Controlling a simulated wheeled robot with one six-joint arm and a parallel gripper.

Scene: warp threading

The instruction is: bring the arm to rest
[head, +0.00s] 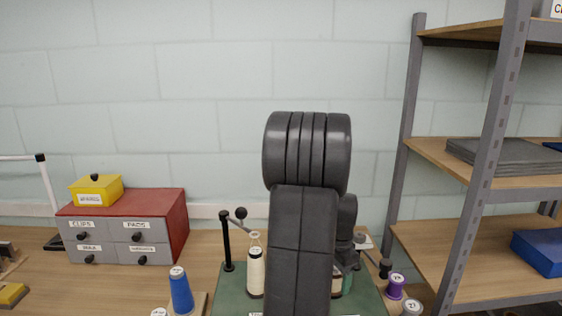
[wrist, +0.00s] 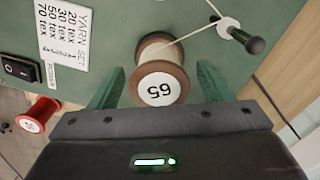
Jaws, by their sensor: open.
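My gripper (wrist: 160,88) shows in the wrist view with its two green fingers apart. A brown spool (wrist: 160,55) with a white numbered end label stands between and just beyond the fingers; whether they touch it I cannot tell. A pale thread (wrist: 195,32) runs from the spool to a white ring (wrist: 228,27) by a black peg (wrist: 247,42). In the head view my dark arm rises upright in the middle, and my gripper is hidden there.
A green board (head: 232,286) lies under my arm, with a cream cone (head: 256,272) and a black post (head: 227,240). A blue cone (head: 181,291) and a drawer box (head: 120,235) stand left. Purple thread (head: 395,286) and a shelf rack (head: 465,210) are right.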

